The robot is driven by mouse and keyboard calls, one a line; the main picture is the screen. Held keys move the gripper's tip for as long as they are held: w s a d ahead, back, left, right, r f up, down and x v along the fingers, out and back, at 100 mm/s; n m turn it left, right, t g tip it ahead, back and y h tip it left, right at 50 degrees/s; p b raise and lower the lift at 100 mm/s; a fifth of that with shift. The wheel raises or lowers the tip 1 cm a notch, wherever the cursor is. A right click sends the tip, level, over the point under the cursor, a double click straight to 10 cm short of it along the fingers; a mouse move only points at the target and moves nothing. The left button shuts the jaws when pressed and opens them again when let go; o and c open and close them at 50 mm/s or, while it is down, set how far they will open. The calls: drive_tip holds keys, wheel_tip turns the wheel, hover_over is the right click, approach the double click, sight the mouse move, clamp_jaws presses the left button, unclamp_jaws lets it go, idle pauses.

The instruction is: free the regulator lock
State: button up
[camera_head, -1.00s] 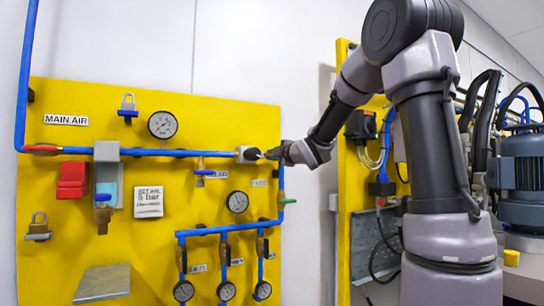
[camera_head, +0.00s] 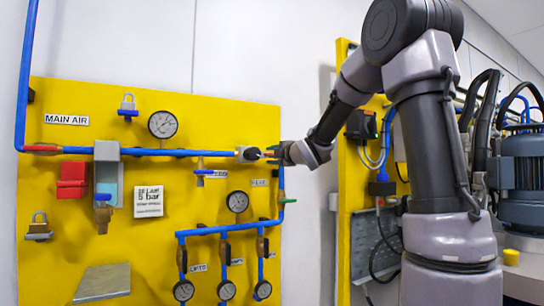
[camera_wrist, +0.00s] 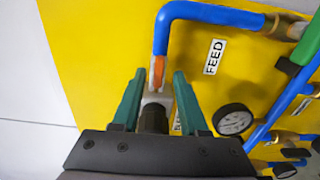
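The regulator (camera_head: 240,153) is a small grey body with a black knob, at the right end of the main blue pipe on the yellow panel. In the wrist view its black knob (camera_wrist: 153,119) points toward me, with a light grey body behind it. A small orange-red piece (camera_wrist: 157,72) lies between this body and the blue pipe; I cannot tell whether it is the lock. My gripper (camera_head: 274,152) is beside the regulator. In the wrist view its two green fingers (camera_wrist: 159,88) stand apart on either side of the knob, with visible gaps. It holds nothing.
The panel (camera_head: 60,270) also carries gauges (camera_head: 162,124), padlocks (camera_head: 128,108), a red box (camera_head: 72,180), a grey shelf (camera_head: 103,283) and branch valves. The FEED label (camera_wrist: 215,57) and a gauge (camera_wrist: 234,119) are close to the fingers. A motor (camera_head: 528,180) stands at right.

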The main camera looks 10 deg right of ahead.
drive_tip(key=shift+s, duration=0.1)
drive_tip(key=shift+s+d+r, duration=0.1)
drive_tip(key=shift+s+d, duration=0.1)
drive_tip(key=shift+s, duration=0.15)
drive_tip(key=v, duration=1)
drive_tip(key=s+d+f+m+g+h, duration=0.25)
drive_tip(key=s+m, duration=0.25)
drive_tip(key=m, duration=0.3)
drive_tip(key=s+d+f+m+g+h, duration=0.2)
drive_tip(key=s+d+f+m+h, duration=0.15)
drive_tip(key=s+m, duration=0.3)
drive_tip(key=s+a+f+m+g+y, duration=0.1)
drive_tip(key=s+a+f+m+g, duration=0.1)
drive_tip(key=s+f+m, duration=0.2)
drive_tip(key=s+a+f+m+g+y, duration=0.1)
drive_tip(key=s+a+f+m+g, duration=0.1)
drive_tip(key=s+m, duration=0.5)
drive_tip(key=s+f+g, duration=0.1)
drive_tip(key=s+f, duration=0.1)
drive_tip(key=s, duration=0.2)
drive_tip(key=shift+s+a+g, duration=0.25)
drive_tip(key=shift+g, duration=0.1)
